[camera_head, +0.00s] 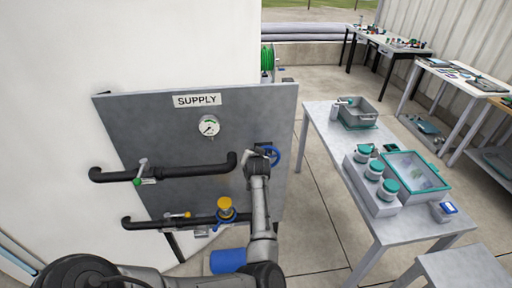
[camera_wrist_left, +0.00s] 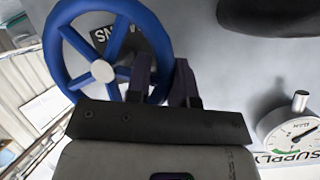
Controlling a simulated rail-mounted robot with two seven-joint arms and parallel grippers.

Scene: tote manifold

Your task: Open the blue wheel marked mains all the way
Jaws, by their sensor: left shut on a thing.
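The blue wheel (camera_head: 276,156) sits on the right part of the grey supply panel. In the left wrist view the wheel (camera_wrist_left: 54,62) fills the upper left, with a spoked rim and a grey hub. Behind its spokes a dark label shows upside down, partly hidden, with the letters "NS" readable. My left gripper (camera_head: 262,153) is at the wheel's left side. In the left wrist view the gripper (camera_wrist_left: 163,78) has its two dark fingers on either side of the rim, shut on it. My right gripper is not in view.
The grey panel (camera_head: 164,125) carries a "SUPPLY" sign, a round gauge (camera_head: 209,126) and black pipes (camera_head: 195,172). A yellow-topped fitting (camera_head: 225,204) is on the lower pipe. A table (camera_head: 328,139) with containers stands to the right, with floor between it and the panel.

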